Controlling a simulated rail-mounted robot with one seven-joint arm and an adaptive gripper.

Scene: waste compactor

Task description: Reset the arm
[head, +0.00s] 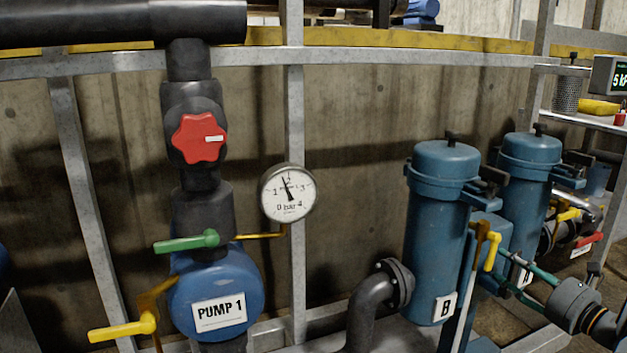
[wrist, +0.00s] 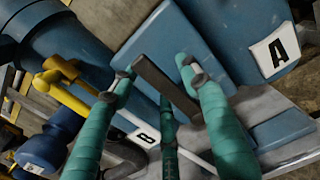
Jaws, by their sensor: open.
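My gripper (head: 507,275) is at the lower right in the head view, its teal fingers pointing left towards the blue filter housing marked B (head: 432,250). In the wrist view my gripper (wrist: 158,82) shows three teal fingers spread apart, open and holding nothing that I can see. A dark bar handle (wrist: 160,85) appears between the fingers in that view; I cannot tell how far it is from them. A yellow-handled lever (head: 490,250) is close to the fingertips in the head view. It seems to be the yellow part (wrist: 65,85) at left in the wrist view.
A second blue housing (head: 530,175) stands behind; a label A (wrist: 279,50) shows in the wrist view. At left are Pump 1 (head: 215,295), a red knob (head: 199,138), a green lever (head: 187,241) and a gauge (head: 289,193). A shelf (head: 585,118) is at right.

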